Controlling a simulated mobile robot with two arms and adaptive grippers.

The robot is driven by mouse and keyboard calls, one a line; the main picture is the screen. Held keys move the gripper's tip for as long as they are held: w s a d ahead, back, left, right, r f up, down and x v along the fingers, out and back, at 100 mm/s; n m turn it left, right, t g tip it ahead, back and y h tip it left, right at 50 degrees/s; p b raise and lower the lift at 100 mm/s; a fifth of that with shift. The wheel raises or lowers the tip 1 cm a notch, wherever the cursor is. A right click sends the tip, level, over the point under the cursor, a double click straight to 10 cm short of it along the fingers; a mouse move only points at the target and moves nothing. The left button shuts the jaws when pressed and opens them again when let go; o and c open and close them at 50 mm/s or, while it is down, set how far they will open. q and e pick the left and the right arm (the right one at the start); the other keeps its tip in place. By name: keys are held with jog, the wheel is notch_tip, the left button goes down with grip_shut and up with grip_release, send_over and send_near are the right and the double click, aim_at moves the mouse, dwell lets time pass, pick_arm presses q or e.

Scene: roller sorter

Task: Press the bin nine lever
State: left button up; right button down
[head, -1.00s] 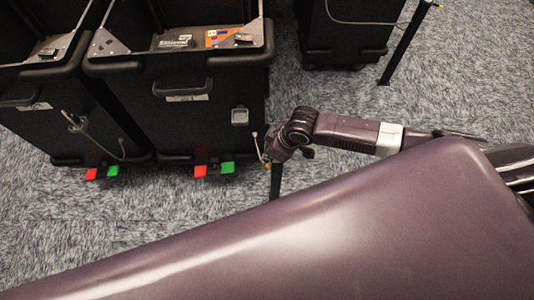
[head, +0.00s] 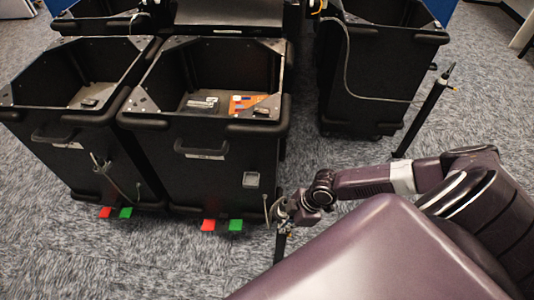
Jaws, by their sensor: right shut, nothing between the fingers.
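Several black bins stand on the carpet in the head view. No readable number shows which one is bin nine. The front middle bin (head: 205,165) has a red pedal (head: 208,225) and a green pedal (head: 236,226) at its base. The front left bin (head: 70,150) has a red pedal (head: 105,212) and a green pedal (head: 125,213). My right gripper (head: 279,214) is shut and empty, just right of the middle bin's lower right corner, beside a thin upright lever (head: 266,208). Whether they touch is unclear. My left gripper is out of view.
A black post (head: 280,246) shows below my right gripper. Another black post (head: 425,112) leans by the right bin (head: 375,80), with a grey cable on that bin. Grey carpet (head: 130,265) is clear in front of the bins.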

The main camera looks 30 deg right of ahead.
jog(key=shift+s+d, duration=0.25)
jog(key=shift+d, duration=0.25)
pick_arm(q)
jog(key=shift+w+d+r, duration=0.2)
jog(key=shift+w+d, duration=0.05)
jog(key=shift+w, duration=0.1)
pick_arm(e)
jog(key=shift+s+d, duration=0.15)
jog(key=shift+d, duration=0.25)
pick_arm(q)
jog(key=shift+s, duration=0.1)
pick_arm(e)
jog(key=shift+d, duration=0.15)
